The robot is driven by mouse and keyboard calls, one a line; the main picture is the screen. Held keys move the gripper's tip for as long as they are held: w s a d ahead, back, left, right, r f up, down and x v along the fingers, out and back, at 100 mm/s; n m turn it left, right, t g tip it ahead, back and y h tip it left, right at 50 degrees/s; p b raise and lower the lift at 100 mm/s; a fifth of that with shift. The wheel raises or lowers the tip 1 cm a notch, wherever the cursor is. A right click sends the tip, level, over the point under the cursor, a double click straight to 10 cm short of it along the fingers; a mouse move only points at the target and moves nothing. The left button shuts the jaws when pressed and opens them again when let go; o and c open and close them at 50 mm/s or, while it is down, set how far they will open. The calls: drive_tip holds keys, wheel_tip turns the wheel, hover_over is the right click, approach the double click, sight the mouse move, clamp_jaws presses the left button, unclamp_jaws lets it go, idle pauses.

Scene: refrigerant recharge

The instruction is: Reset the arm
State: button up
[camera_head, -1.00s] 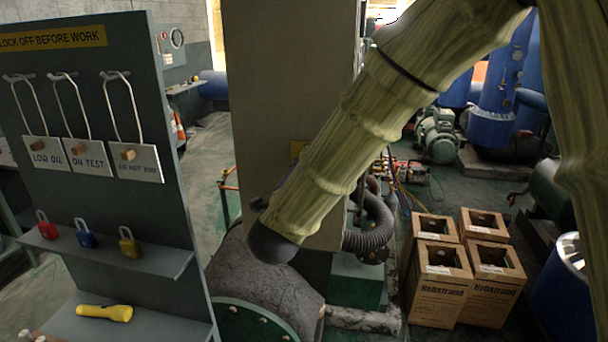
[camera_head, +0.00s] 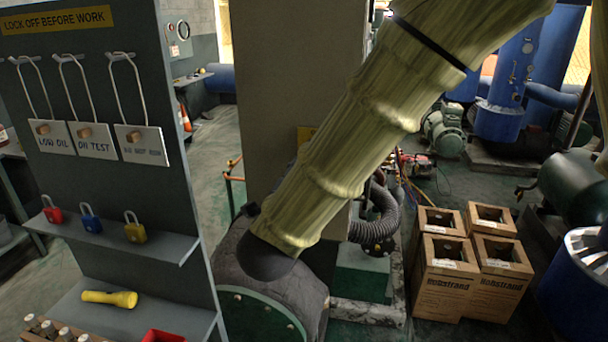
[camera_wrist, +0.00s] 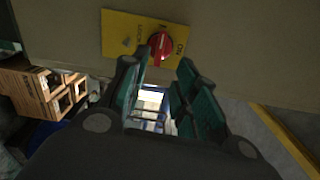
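My gripper (camera_wrist: 168,95) shows in the wrist view with its two green-padded fingers apart and nothing between them. Just beyond the fingertips is a yellow plate with a red rotary switch (camera_wrist: 160,43) on a grey cabinet face. I cannot tell whether a finger touches it. In the head view my arm, in a pale yellow-green sleeve, slants down across the middle in front of the grey cabinet (camera_head: 270,75). The gripper itself is hidden there.
A lockout board (camera_head: 95,190) at the left holds hanging tags, red, blue and yellow padlocks (camera_head: 135,231), and a yellow flashlight (camera_head: 110,298). Cardboard boxes (camera_head: 445,290) stand at the right on the floor. A corrugated hose (camera_head: 382,218) runs beside the cabinet.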

drive_tip(key=s+d+f+n+g+y, duration=0.1)
drive_tip(key=s+d+f+n+g, duration=0.2)
drive_tip(key=f, duration=1)
drive_tip(key=s+d+f+n+g+y, duration=0.15)
drive_tip(key=d+f+n, duration=0.3)
drive_tip(key=f, duration=0.75)
drive_tip(key=s+d+f+n+g+y, duration=0.1)
drive_tip(key=s+d+f+n+g, duration=0.2)
drive_tip(key=f, duration=1)
drive_tip(key=s+d+f+n+g, duration=0.3)
drive_tip(key=s+d+f, duration=0.1)
drive_tip(key=s+f, duration=0.3)
drive_tip(key=s+d+f+n+g, duration=0.3)
drive_tip(key=s+f, duration=0.4)
drive_tip(key=s, duration=0.5)
drive_tip(key=s+d+f+n+g, duration=0.4)
drive_tip(key=s+d+f, duration=0.3)
drive_tip(key=s, duration=0.3)
drive_tip(key=shift+s, duration=0.1)
